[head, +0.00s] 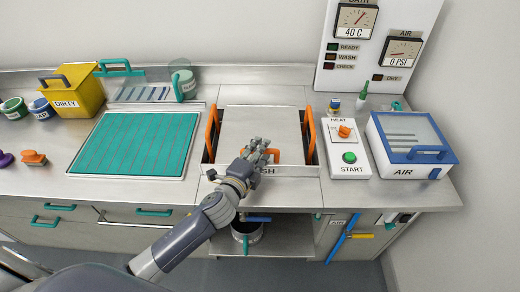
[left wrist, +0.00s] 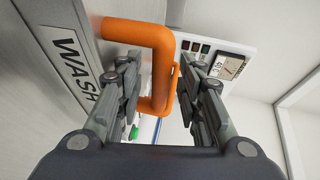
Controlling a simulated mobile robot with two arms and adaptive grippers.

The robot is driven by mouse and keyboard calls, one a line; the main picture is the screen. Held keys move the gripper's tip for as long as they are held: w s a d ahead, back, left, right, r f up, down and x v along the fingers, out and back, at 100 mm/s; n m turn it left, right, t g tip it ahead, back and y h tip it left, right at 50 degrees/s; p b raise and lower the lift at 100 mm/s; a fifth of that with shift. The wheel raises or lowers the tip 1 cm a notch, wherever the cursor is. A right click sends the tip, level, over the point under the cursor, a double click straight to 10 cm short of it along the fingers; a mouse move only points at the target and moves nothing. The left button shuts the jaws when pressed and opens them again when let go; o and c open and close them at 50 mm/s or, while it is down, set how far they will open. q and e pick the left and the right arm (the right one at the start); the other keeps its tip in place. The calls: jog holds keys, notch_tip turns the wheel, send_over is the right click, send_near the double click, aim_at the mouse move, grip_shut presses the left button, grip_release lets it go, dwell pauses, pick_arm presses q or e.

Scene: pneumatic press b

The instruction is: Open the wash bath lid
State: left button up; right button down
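The wash bath lid (head: 258,120) is a flat grey metal panel in the middle of the counter and looks closed. Its front strip bears a WASH label (left wrist: 78,68), partly hidden by my gripper in the head view. An orange lid handle (left wrist: 160,50) stands out from the front and shows large in the left wrist view. My left gripper (head: 262,152) is at the bath's front edge. In the left wrist view its two fingers (left wrist: 158,88) are apart, one on each side of the handle, with gaps visible. My right gripper is in neither view.
Orange side handles (head: 212,128) (head: 310,135) flank the bath. A START and HEAT control box (head: 347,165) and a blue-framed AIR box (head: 412,145) stand to the right. A teal mat (head: 135,143) lies left, with a yellow DIRTY bin (head: 75,93) behind it.

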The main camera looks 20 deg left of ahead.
pick_arm(q)
jog(key=shift+w, duration=0.3)
grip_shut()
